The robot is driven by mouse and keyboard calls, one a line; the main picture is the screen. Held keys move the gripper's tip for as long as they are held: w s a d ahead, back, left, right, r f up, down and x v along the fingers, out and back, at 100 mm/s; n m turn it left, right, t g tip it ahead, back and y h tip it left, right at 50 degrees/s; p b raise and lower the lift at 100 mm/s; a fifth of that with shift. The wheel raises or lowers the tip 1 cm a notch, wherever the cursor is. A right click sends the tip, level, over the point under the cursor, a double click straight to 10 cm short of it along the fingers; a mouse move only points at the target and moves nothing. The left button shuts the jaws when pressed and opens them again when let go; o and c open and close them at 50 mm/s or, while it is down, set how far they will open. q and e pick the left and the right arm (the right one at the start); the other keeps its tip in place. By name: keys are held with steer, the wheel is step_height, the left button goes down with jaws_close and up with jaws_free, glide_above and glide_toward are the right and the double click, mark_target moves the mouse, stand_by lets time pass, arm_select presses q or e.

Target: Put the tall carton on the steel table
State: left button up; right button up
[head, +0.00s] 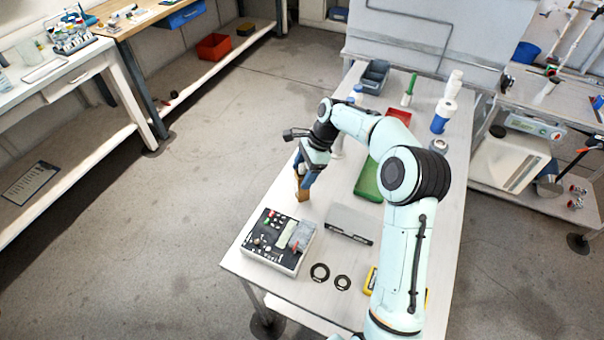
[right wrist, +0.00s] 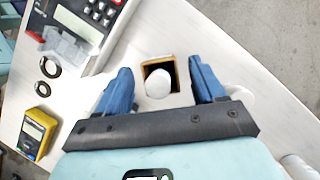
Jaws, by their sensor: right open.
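The tall carton (head: 302,188) is a narrow brown box standing upright near the left edge of the pale table (head: 325,294) in the head view. In the right wrist view the carton (right wrist: 147,68) shows from above, with a rounded white thing (right wrist: 158,84) in its open top. My right gripper (head: 304,177) is above and around the carton's upper part. Its blue fingers (right wrist: 158,82) are open, one on each side of the carton, with a gap on both sides. I cannot tell which surface is the steel table. My left gripper is not in view.
A control box (head: 277,241) with buttons stands in front of the carton. A grey case (head: 349,224), black rings (head: 320,272), a green tray (head: 367,182) and a yellow meter (right wrist: 36,132) lie nearby. Bottles (head: 443,115) stand farther back. Another bench (head: 90,68) is at far left.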

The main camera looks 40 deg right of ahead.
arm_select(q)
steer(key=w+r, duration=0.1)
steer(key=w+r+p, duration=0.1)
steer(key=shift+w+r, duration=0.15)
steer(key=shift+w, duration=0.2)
arm_select(e)
steer(key=v, duration=1.1)
